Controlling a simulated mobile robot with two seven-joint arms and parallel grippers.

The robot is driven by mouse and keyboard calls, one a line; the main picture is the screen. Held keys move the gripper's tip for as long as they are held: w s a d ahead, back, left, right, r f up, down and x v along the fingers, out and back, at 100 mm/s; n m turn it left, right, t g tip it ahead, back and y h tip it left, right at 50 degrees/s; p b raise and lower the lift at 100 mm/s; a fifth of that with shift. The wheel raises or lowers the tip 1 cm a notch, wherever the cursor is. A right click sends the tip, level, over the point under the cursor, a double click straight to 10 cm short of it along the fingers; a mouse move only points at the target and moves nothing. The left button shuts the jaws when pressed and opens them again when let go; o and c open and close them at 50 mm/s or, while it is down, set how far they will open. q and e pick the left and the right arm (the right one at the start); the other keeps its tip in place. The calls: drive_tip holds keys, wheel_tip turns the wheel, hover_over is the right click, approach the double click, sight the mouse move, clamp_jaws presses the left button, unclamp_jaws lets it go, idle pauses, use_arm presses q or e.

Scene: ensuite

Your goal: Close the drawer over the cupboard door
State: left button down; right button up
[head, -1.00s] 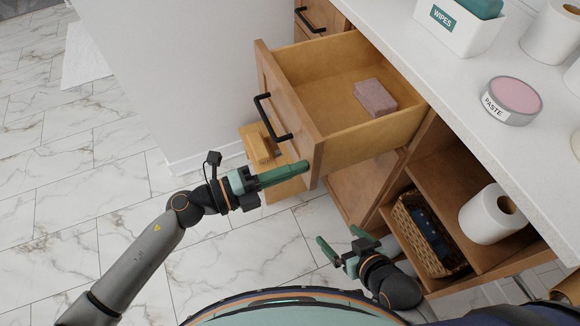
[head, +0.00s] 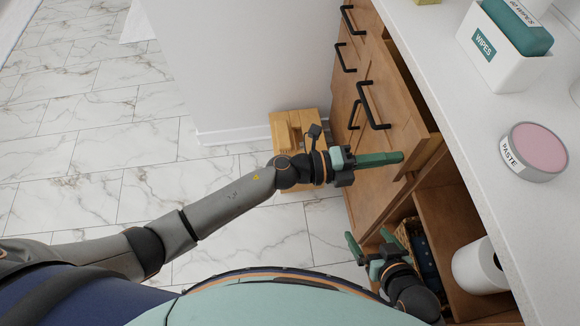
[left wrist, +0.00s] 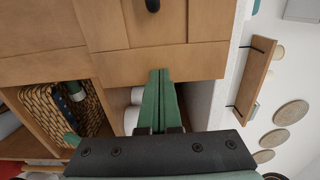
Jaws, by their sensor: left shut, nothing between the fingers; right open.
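My right gripper (head: 369,241) is open and empty, low by the open shelves.
The white countertop holds a wipes box (head: 503,55) and a pink-topped paste tin (head: 535,152). A paper roll (head: 480,266) and wicker basket (head: 408,232) sit in the shelves below. A wooden stool (head: 287,125) stands by the wall. The marble floor at left is clear.

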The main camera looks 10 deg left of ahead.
sight(407, 156)
use_arm(q)
drive_tip(key=x, duration=0.4)
drive_tip(key=shift+d, duration=0.1)
drive_tip(key=shift+d+r, duration=0.1)
use_arm(e)
drive_tip(key=shift+a, duration=0.25)
use_arm(q)
drive_tip(key=shift+w, duration=0.1)
use_arm(e)
drive_tip(key=shift+f, duration=0.1)
drive_tip(key=shift+s, duration=0.1)
